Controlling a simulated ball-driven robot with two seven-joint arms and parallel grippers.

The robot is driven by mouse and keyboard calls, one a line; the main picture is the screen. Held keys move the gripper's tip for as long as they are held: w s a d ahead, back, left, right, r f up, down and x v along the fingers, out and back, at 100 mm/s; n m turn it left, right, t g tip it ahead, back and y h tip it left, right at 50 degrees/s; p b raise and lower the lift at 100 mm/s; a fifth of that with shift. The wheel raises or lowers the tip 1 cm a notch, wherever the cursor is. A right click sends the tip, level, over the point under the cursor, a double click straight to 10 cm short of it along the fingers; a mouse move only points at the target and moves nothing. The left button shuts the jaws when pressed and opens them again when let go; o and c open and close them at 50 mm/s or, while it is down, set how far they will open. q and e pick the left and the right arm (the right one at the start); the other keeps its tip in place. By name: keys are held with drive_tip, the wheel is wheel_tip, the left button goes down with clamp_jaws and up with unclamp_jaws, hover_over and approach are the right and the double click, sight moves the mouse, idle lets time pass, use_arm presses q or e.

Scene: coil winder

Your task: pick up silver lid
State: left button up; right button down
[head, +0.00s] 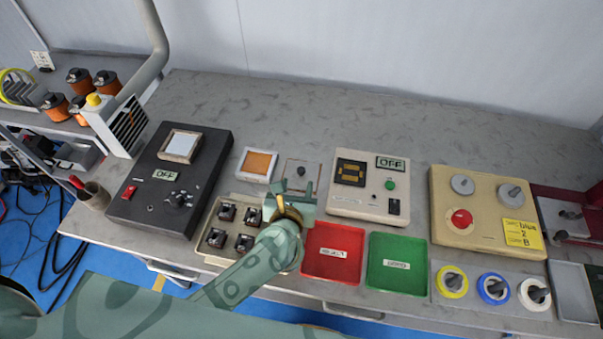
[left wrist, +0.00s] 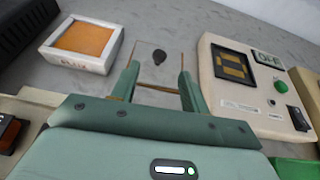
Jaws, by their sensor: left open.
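The silver lid (head: 301,171) is a thin square grey plate with a small dark knob in its middle. It lies flat on the bench between the orange-topped white box and the cream OFF box. In the left wrist view the lid (left wrist: 159,58) shows ahead of my fingers, its knob between and beyond the tips. My left gripper (head: 297,187) is open and empty, with its fingers pointing at the lid from the front side. In the left wrist view the gripper (left wrist: 158,72) spans the lid's near part; whether the fingers touch it I cannot tell. My right gripper is out of view.
The orange-topped white box (head: 257,164) stands close left of the lid, and the cream OFF box (head: 369,187) close right. A tray of dark parts (head: 231,229), a red tray (head: 332,251) and a green tray (head: 397,263) lie in front. The bench behind is clear.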

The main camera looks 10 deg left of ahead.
sight(301, 171)
use_arm(q)
drive_tip(key=shift+x, duration=0.85)
drive_tip(key=b+x, duration=0.1)
drive_tip(key=x, duration=0.4)
drive_tip(key=shift+w+b, duration=0.1)
drive_tip(key=shift+b, duration=0.2)
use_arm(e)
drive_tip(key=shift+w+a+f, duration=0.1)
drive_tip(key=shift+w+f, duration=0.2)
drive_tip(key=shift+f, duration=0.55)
use_arm(q)
clamp_jaws()
